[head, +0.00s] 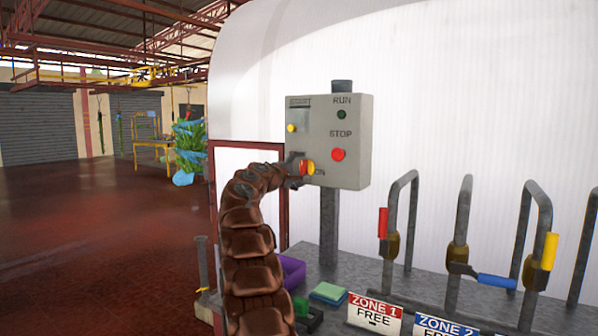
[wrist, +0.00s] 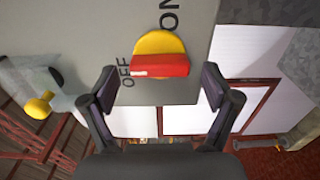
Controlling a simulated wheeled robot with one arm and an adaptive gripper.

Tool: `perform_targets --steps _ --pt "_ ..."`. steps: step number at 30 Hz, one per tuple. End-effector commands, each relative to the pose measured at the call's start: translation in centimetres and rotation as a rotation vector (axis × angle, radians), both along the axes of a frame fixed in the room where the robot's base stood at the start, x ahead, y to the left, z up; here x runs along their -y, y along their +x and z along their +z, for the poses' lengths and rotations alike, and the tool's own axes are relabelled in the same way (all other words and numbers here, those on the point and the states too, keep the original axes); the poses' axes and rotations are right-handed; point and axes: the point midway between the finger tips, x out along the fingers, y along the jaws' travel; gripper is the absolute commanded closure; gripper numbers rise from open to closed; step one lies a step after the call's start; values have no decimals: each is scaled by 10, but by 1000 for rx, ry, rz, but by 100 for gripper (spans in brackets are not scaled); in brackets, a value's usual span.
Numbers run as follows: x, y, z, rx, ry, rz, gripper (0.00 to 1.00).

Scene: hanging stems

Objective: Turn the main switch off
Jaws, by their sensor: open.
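The main switch (wrist: 159,45) is a yellow disc with a red bar handle on a grey control box (head: 355,110). In the wrist view the bar lies crosswise, its left end beside the OFF label; ON is above the disc. In the head view the switch (head: 309,167) is at the box's lower left, partly hidden by my gripper (head: 294,170), with its bar about upright. In the wrist view my gripper (wrist: 160,88) is open and empty. Its fingers stand to either side of the bar, apart from it, with the bar just beyond the tips.
The box also carries a red STOP button (head: 338,154), a dark RUN light (head: 341,115) and a yellow knob (head: 291,128). To the right stand metal handles with red, blue and yellow grips (head: 497,281). A purple bin (head: 292,270) sits below. The floor at left is open.

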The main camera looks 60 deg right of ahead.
Motion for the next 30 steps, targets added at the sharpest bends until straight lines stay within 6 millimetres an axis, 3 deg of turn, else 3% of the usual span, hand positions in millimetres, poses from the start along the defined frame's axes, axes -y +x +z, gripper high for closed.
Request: perform_targets --steps 8,17,30 --pt "-4 0 0 0 2 1 12" --pt "-23 -1 0 -2 3 1 12" --pt "-70 -3 1 -1 -1 1 12"
